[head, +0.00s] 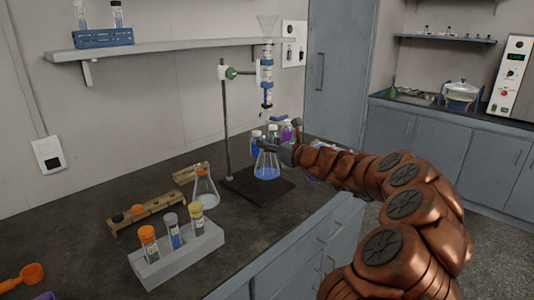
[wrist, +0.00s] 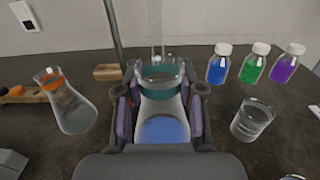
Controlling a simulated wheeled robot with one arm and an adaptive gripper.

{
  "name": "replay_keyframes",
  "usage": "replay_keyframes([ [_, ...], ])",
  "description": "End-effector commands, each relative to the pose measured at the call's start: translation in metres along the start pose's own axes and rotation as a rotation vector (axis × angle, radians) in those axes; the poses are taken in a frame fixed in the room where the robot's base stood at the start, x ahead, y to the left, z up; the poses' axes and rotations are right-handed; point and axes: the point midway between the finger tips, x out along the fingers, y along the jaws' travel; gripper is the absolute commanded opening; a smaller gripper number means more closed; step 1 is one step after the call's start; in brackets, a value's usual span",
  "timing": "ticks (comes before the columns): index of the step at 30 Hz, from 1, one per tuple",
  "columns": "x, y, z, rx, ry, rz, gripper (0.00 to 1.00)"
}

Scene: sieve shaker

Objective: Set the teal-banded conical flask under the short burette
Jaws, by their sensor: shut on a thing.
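The teal-banded conical flask (head: 267,168) holds blue liquid and is upright. In the wrist view its teal band (wrist: 160,93) shows between my fingers. My gripper (head: 277,147) is shut on the flask's upper part; its pads (wrist: 159,108) press on both sides. A burette (head: 267,76) with a funnel on top is clamped to a stand rod (head: 225,125). The flask is below the burette tip, over the dark stand base (head: 246,189). I cannot tell whether it touches the base. In the wrist view a clear tube (wrist: 155,30) rises just behind the flask mouth.
An orange-banded flask (head: 204,190) stands left of the base, with a test tube rack (head: 178,257) in front. Blue (wrist: 219,64), green (wrist: 255,64) and purple (wrist: 287,64) bottles and a beaker (wrist: 252,121) stand right of the flask. A wall shelf (head: 165,49) is above.

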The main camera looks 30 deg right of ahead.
Motion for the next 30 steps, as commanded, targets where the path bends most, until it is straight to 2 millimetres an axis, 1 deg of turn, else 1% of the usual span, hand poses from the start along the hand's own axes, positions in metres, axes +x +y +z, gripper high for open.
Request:
replay_keyframes([
  [6,0.001,0.0,-0.027,0.003,0.002,0.001,0.0],
  [9,0.001,0.0,-0.034,0.003,0.001,0.001,0.0],
  [23,0.001,0.0,-0.038,0.001,0.0,0.0,0.0],
  [24,0.001,0.0,-0.038,0.001,0.0,0.0,0.4],
  [30,0.001,0.0,-0.038,0.0,0.001,0.0,0.61],
])
